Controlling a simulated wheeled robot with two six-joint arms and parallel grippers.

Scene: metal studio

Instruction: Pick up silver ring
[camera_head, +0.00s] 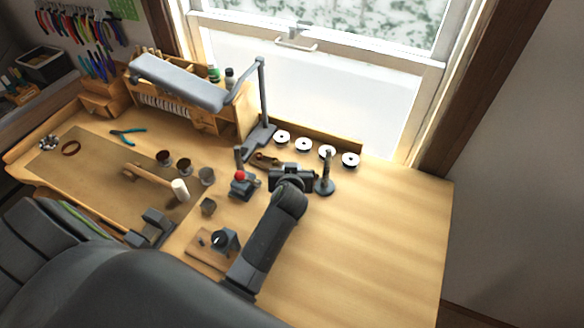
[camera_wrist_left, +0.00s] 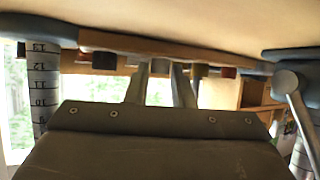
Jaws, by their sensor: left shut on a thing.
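My left gripper (camera_head: 291,173) is over the back middle of the workbench, between the grey lamp stand and the dark upright post. In the left wrist view, its two fingers (camera_wrist_left: 161,75) are close together, with a small grey thing between their tips. This fits the silver ring (camera_wrist_left: 160,66), though its shape is too small to make out. The ring is hidden behind the gripper in the head view. My right gripper is not in view.
The upright post (camera_head: 325,180) stands just right of the gripper; it shows as a numbered mandrel (camera_wrist_left: 40,95) in the left wrist view. White spools (camera_head: 327,152) line the back. The bench's right side (camera_head: 385,240) is clear.

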